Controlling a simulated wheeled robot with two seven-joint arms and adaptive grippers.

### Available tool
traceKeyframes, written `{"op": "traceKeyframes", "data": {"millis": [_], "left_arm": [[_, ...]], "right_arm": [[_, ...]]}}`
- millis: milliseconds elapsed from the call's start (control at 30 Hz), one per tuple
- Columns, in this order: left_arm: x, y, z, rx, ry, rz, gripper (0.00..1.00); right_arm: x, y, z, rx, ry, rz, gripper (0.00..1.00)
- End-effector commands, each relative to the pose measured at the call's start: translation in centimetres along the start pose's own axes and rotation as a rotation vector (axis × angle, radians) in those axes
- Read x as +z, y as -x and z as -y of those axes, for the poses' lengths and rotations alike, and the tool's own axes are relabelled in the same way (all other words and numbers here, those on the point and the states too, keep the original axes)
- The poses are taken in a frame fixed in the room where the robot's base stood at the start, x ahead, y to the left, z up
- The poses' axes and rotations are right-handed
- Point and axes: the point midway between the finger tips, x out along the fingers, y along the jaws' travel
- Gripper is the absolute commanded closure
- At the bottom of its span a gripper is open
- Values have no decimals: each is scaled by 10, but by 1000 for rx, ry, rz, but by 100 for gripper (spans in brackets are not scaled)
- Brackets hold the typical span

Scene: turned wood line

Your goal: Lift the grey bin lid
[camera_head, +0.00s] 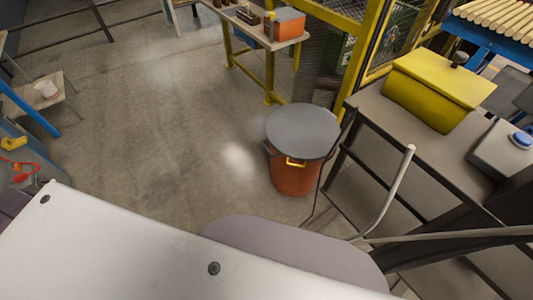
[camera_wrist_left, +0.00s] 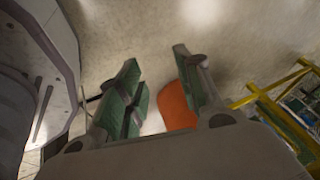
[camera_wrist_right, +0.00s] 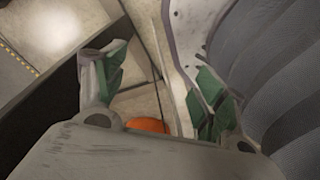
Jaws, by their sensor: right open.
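The bin stands on the floor right of centre in the head view. Neither gripper shows in that view. My left gripper (camera_wrist_left: 156,58) is open and empty in its wrist view, with an orange surface (camera_wrist_left: 177,107) partly hidden behind its right finger. My right gripper (camera_wrist_right: 148,70) is open and empty, with a small orange patch (camera_wrist_right: 148,126) low between its fingers. I cannot tell whether these patches are the bin.
A dark workbench (camera_head: 430,125) with a yellow box (camera_head: 437,92) stands close right of the bin. A bent pale tube (camera_head: 400,185) rises in front of that bench. A table (camera_head: 254,30) and yellow fence are behind. The floor (camera_head: 150,120) left of the bin is clear.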

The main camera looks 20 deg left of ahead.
Motion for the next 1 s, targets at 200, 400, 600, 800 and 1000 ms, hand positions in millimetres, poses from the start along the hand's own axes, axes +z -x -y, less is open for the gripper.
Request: {"op": "traceKeyframes", "data": {"millis": [200,400,600,800,1000], "left_arm": [[-34,-23,32,-57,-103,-78,65],[-67,-35,59,-111,-197,-144,65],[-99,-42,84,-167,-292,-207,65],[-132,-46,105,-226,-386,-269,65],[-164,-46,123,-287,-481,-328,65]], "right_arm": [[-27,-9,4,-6,-1,-17,29],[-49,-9,7,-12,-2,-31,29],[-70,-6,10,-19,-2,-44,29],[-90,0,13,-26,-3,-58,29],[-106,8,16,-33,-2,-71,29]]}}
